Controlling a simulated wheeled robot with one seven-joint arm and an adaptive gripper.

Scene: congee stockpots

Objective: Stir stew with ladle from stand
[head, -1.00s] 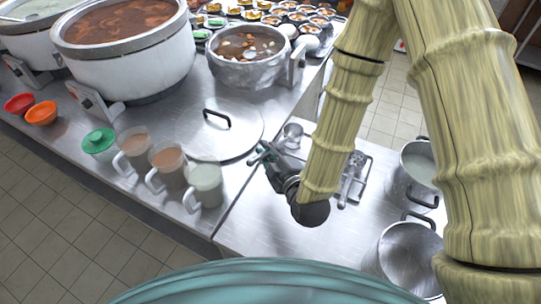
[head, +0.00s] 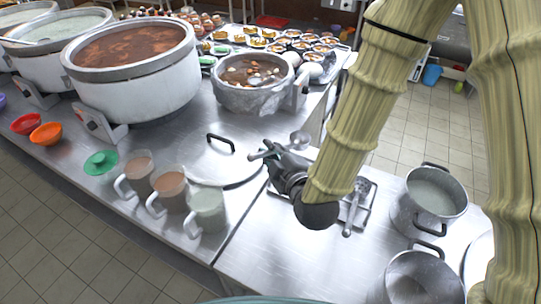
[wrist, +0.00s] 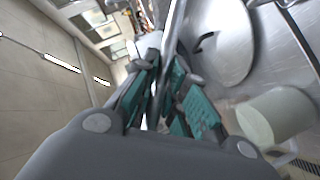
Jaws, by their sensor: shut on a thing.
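My gripper (head: 272,154) is shut on the handle of a metal ladle (head: 299,139) and holds it over the counter, in front of the pot lid. In the wrist view the ladle handle (wrist: 172,32) runs up from between the teal finger pads. The stew in a grey pot (head: 232,101), brown with pale chunks, stands beyond my gripper, apart from the ladle. The stand, a shallow metal tray (head: 372,190), lies right of my gripper with another utensil (head: 352,212) on it. My arm partly hides the tray.
A flat lid (head: 205,160) with a black handle lies left of my gripper. Several filled mugs (head: 207,211) line the counter's front edge. Large white stockpots (head: 135,75) stand at the back left. Steel pots (head: 428,205) stand at the right.

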